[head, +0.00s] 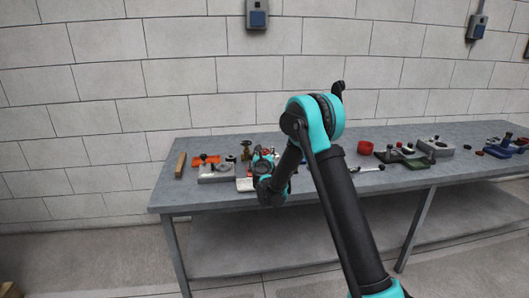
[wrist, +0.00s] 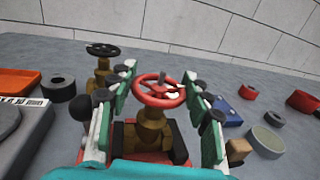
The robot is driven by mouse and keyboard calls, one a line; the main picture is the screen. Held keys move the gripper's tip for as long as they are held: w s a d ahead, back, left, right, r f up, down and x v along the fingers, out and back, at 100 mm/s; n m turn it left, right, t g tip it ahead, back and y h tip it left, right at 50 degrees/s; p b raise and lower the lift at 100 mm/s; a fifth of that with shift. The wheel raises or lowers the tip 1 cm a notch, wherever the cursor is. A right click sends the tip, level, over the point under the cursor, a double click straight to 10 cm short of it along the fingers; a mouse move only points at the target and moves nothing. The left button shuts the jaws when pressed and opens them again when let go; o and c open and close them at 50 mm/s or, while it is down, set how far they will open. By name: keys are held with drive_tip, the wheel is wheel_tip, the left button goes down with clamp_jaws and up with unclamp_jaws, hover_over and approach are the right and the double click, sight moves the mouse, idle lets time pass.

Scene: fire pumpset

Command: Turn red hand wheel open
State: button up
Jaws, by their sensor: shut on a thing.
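The red hand wheel (wrist: 158,91) sits on top of a brass valve body (wrist: 150,135) in the middle of the wrist view. My gripper (wrist: 157,80) has one green-and-black finger on each side of the wheel and is shut on its rim. The valve stands on a red base, partly hidden by my gripper. In the head view my arm reaches down over the table, and my gripper and wrist mostly hide the red wheel.
The grey table (head: 225,207) holds a second brass valve with a dark hand wheel (wrist: 102,50) at left behind. An orange tray (wrist: 18,82), a blue block (wrist: 226,112), red cups (wrist: 248,91) and a grey ring (wrist: 267,140) lie around. A block wall stands behind.

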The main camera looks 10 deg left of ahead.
drive_tip(key=n+g+y, duration=0.1)
drive_tip(key=n+y, duration=0.1)
drive_tip(key=y, duration=0.1)
drive_tip(key=n+g+y, duration=0.1)
drive_tip(key=n+y, duration=0.1)
drive_tip(key=y, duration=0.2)
drive_tip(key=shift+d+n, duration=0.2)
drive_tip(key=shift+n, duration=0.2)
drive_tip(key=n+g+y, duration=0.4)
drive_tip(key=y, duration=0.1)
drive_tip(key=shift+w+y, duration=0.1)
drive_tip(key=shift+y, duration=0.2)
drive_tip(key=n+g+y, duration=0.1)
drive_tip(key=n+g, duration=0.1)
drive_tip(key=g, duration=0.1)
drive_tip(key=n+g+y, duration=0.2)
drive_tip(key=g, duration=0.1)
drive_tip(key=shift+a+n, duration=0.1)
drive_tip(key=shift+n, duration=0.3)
drive_tip(key=shift+n+g+y, duration=0.6)
drive_tip(key=shift+n+g, duration=0.7)
drive_tip(key=shift+g, duration=0.9)
drive_tip(key=shift+a+g, duration=0.1)
drive_tip(key=shift+g, duration=0.2)
drive_tip(key=o, duration=1.2)
drive_tip(key=d, duration=1.2)
drive_tip(key=shift+s, duration=0.45)
